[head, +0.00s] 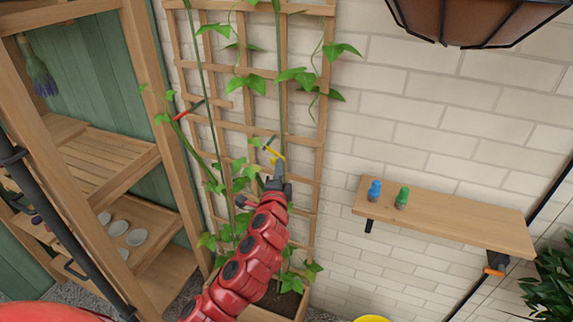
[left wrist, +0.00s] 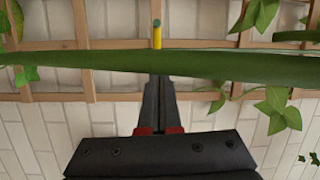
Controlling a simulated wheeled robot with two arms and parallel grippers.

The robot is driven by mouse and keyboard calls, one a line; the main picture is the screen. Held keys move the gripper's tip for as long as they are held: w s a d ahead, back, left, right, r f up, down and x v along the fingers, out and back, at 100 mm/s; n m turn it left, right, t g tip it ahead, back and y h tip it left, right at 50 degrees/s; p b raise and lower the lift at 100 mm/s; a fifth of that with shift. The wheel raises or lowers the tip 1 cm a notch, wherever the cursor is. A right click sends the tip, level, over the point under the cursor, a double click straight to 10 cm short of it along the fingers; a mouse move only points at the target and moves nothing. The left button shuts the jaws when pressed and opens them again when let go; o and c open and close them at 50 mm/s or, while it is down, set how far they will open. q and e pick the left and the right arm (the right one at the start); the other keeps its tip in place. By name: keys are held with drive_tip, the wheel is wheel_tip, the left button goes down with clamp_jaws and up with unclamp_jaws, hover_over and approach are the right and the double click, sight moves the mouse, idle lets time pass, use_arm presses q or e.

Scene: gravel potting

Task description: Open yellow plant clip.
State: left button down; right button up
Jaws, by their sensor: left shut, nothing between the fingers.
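The yellow plant clip (head: 272,151) is at the vine stem on the wooden trellis, in the middle of the head view. In the left wrist view, a short yellow piece of the clip (left wrist: 157,38) with a teal tip sticks out above a thick green stem (left wrist: 230,66). The stem hides the rest of it. My left gripper (head: 276,177) is just below the clip. In the left wrist view, its fingers (left wrist: 159,82) are shut with nothing between them, and their tips are at the stem's lower edge. I cannot tell whether they touch it. My right gripper is not in view.
The trellis (head: 321,110) stands against a white brick wall, with a red clip (head: 188,110) on another stem at left. A wooden shelf unit (head: 137,60) is at the left. A wall shelf (head: 450,216) at right holds a blue item (head: 374,191) and a green item (head: 402,197).

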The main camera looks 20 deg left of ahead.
sight(271, 161)
use_arm(q)
drive_tip(key=shift+s+a+r, duration=0.1)
drive_tip(key=shift+s+a, duration=0.75)
drive_tip(key=shift+a, duration=0.2)
drive_tip(key=shift+s, duration=0.5)
drive_tip(key=p+v, duration=0.6)
drive_tip(key=v, duration=1)
drive_tip(key=shift+s+d, duration=0.15)
drive_tip(key=shift+s, duration=0.1)
drive_tip(key=shift+w+d, duration=0.1)
